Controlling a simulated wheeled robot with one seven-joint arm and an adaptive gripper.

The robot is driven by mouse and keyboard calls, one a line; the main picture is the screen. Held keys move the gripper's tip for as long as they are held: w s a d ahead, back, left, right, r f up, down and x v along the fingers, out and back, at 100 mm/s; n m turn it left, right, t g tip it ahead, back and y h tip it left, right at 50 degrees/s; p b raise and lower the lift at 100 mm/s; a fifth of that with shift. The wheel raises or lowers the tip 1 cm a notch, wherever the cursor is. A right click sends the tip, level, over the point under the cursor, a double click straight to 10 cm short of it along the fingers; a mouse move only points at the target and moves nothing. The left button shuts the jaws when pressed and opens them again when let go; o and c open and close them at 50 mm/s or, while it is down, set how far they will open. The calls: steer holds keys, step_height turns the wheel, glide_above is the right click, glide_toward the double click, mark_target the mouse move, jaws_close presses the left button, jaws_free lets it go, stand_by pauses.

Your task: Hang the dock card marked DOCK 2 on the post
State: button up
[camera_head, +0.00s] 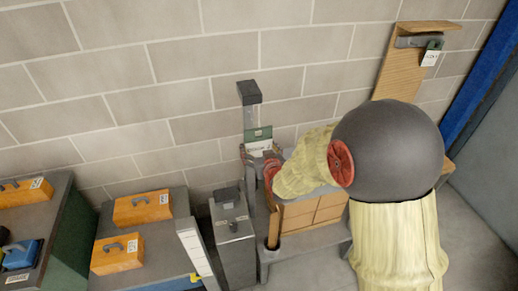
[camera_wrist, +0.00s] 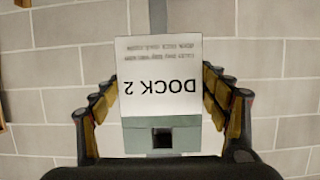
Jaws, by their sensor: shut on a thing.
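My gripper (camera_head: 258,158) is shut on the dock card (camera_wrist: 160,90), with a finger at each side of it in the wrist view. The card is white, reads DOCK 2 upside down there, and has a grey-green band with a dark square opening at its lower end. In the head view the card (camera_head: 258,140) shows its green band uppermost. A thin grey post (camera_head: 250,114) with a dark block on top stands just behind and above the card. A grey strip (camera_wrist: 158,17), perhaps this post, shows beyond the card in the wrist view. Any contact between them is unclear.
A wooden board (camera_head: 393,75) at the right bears a grey bracket with another card (camera_head: 430,57). Brown boxes (camera_head: 315,212) stand below my arm. A grey bin (camera_head: 232,235) stands left of them. Orange cases (camera_head: 142,207) lie further left. A brick wall closes the back.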

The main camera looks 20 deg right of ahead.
steer(key=shift+w+p, duration=0.35)
steer(key=shift+w, duration=1.8)
steer(key=shift+s+b, duration=0.1)
steer(key=shift+b, duration=0.65)
steer(key=shift+w, duration=0.6)
steer(key=shift+w+b, duration=0.35)
steer(key=shift+w+b, duration=0.55)
stand_by(1.0)
steer(key=shift+w, duration=0.35)
steer(key=shift+w+b, duration=0.3)
steer(key=shift+w, duration=0.1)
steer(key=shift+w, duration=0.2)
stand_by(0.3)
